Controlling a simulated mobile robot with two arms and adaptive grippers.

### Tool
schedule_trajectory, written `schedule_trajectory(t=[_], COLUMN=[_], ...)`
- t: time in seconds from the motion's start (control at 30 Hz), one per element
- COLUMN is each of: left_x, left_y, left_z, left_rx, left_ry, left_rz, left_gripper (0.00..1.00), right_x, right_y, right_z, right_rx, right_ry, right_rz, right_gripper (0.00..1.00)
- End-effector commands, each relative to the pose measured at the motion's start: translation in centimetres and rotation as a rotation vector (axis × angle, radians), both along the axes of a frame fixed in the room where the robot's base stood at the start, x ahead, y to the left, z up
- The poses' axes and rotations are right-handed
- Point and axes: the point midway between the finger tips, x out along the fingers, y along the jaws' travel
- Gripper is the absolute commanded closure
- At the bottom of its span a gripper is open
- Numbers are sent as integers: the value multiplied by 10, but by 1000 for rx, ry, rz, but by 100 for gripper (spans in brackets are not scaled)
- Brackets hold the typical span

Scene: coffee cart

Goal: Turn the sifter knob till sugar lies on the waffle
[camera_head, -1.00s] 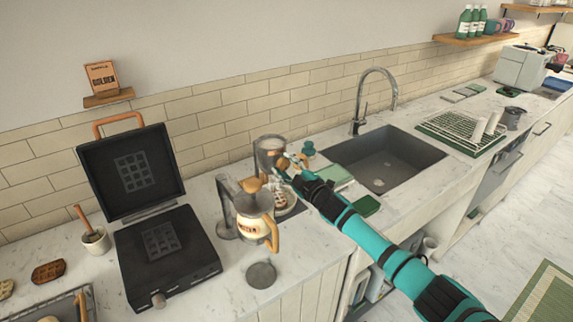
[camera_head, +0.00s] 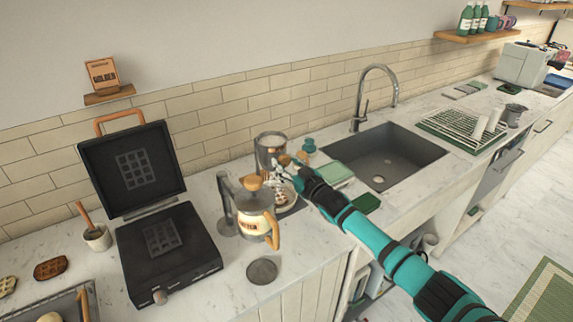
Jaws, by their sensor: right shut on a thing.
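The sifter (camera_head: 270,146) is a grey metal cylinder standing upright behind the waffle plate. My right gripper (camera_head: 286,166) reaches in from the right and is shut on the sifter's small wooden knob, at the sifter's right side. The fingers mostly hide the knob. My left gripper is not in view.
A pot with a wooden lid and handle (camera_head: 257,212) stands close in front of the plate. An open black waffle iron (camera_head: 168,250) is to the left. A sink (camera_head: 385,155) lies to the right, with green boxes (camera_head: 335,173) between. A dark round disc (camera_head: 262,271) lies in front.

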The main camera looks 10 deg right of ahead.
Motion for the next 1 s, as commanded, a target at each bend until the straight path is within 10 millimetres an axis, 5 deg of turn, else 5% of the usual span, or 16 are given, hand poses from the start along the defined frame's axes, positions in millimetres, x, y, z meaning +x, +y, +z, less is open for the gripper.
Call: schedule_trajectory(t=[0.57,0.6,0.7,0.8,1.0], left_x=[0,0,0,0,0], left_y=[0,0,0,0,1], left_z=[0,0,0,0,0], left_rx=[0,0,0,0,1], left_ry=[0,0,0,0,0], left_rz=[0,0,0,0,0], left_gripper=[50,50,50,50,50], right_x=[-1,-1,-1,0,0], right_y=[0,0,0,0,0], right_z=[-2,-3,-2,-2,-1], right_rx=[31,30,31,31,31], right_ry=[17,16,15,14,13], right_rz=[-1,-1,-1,-1,0], right_gripper=[94,60,47,38,38])
